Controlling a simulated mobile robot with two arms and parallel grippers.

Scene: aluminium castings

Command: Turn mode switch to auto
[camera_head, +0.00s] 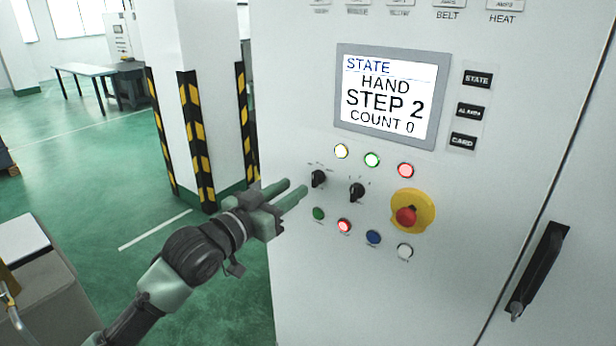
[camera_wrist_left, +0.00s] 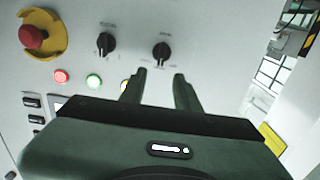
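Two black rotary switches sit side by side on the white cabinet panel, the left one (camera_head: 318,178) and the right one (camera_head: 357,191); their labels are too small to read, so I cannot tell which is the mode switch. My left gripper (camera_head: 296,187) is open and empty, just in front of the left switch. In the left wrist view, turned about upside down, that switch (camera_wrist_left: 162,52) lies just beyond the gap between the fingertips (camera_wrist_left: 159,76), seemingly not touched. The other switch (camera_wrist_left: 105,43) is beside it. The screen (camera_head: 388,97) reads STATE, HAND, STEP 2, COUNT 0. My right gripper is not in view.
A red emergency stop on a yellow plate (camera_head: 412,211) is right of the switches. Lit yellow (camera_head: 341,151), green (camera_head: 372,160) and red (camera_head: 405,170) lamps sit above; several buttons sit below. A black door handle (camera_head: 538,270) is far right. A striped pillar (camera_head: 196,140) stands behind.

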